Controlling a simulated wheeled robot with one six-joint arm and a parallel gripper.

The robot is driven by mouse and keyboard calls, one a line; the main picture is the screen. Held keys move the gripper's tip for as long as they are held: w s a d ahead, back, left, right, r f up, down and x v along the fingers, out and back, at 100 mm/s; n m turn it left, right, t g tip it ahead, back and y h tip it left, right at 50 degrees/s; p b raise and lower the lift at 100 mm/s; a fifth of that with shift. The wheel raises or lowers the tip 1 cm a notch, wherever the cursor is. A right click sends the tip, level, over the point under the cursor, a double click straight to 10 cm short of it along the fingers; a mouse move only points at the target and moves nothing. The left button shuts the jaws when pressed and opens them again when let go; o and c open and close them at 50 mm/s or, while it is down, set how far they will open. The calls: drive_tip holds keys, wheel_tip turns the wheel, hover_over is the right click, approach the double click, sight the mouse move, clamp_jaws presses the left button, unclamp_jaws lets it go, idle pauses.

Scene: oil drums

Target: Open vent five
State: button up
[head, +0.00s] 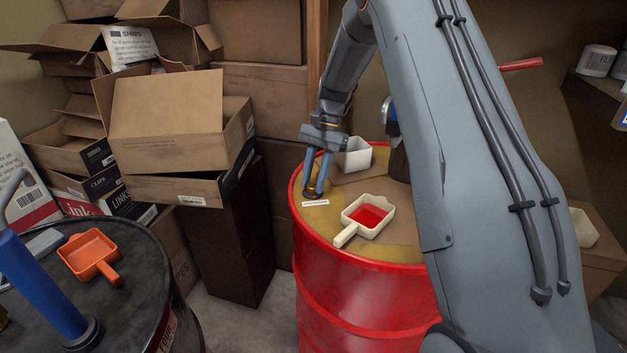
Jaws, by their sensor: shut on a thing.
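My gripper (316,186) points down at the left part of the red drum's top (310,220). It is shut on a small dark fitting (313,196), seemingly a vent cap, mostly hidden between and below the fingers. A small white label (315,203) lies just in front of it; its text is too small to read, so I cannot confirm the vent's number. Whether the vent is open or closed cannot be told.
A cream scoop with red contents (368,215) and a white container (355,155) stand on the red drum. At left, a black drum (150,300) bears an orange scoop (90,255) and a blue pump (40,285). Cardboard boxes (165,120) crowd behind. My arm hides the drum's right side.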

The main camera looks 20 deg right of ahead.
drive_tip(key=o, duration=1)
drive_tip(key=shift+o, duration=0.2)
drive_tip(key=b+v, duration=0.2)
drive_tip(key=v, duration=0.6)
